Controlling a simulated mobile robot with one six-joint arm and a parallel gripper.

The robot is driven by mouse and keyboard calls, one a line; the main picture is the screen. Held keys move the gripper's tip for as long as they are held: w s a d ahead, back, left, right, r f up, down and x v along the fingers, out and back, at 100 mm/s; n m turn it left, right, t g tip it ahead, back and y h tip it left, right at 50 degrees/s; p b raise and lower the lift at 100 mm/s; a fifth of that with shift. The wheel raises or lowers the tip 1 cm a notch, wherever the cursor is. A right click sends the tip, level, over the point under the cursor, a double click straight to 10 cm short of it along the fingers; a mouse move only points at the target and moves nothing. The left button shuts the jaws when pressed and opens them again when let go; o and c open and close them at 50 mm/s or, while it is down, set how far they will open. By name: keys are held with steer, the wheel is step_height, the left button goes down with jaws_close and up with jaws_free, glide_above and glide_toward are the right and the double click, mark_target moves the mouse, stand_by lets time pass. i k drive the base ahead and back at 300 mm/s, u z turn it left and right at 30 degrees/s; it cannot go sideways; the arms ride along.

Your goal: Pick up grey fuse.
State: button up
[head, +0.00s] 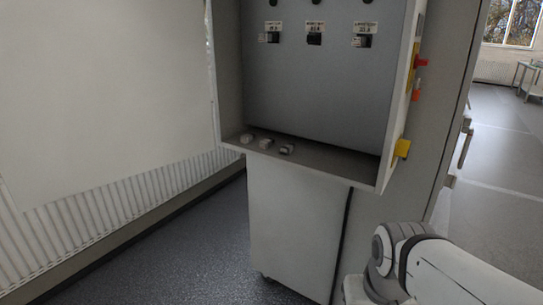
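Three small fuse-like pieces lie in a row on the bottom ledge (330,165) of the open cabinet box. The left piece (247,138) and the middle piece (265,143) look light grey. The right piece (287,149) looks darker, with a grey top. They are too small to tell for sure which one is the grey fuse. They lie apart from each other near the left end of the ledge. My arm shows at the bottom right, below and to the right of the cabinet box. My gripper is not in view.
The cabinet's back panel (315,95) carries several labelled dark slots above the ledge. Side walls frame the box; red, orange and yellow parts (402,148) stick out on its right side. A wall with a radiator (110,205) stands left. Floor (190,260) is clear between.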

mark_target(246, 138)
steer(key=z, duration=0.35)
steer(key=k, duration=0.1)
steer(key=u, duration=0.75)
steer(key=i, duration=1)
steer(key=z, duration=0.5)
steer(key=k, duration=0.85)
steer(key=u, duration=0.5)
steer(key=i, duration=1)
steer(key=u, duration=0.05)
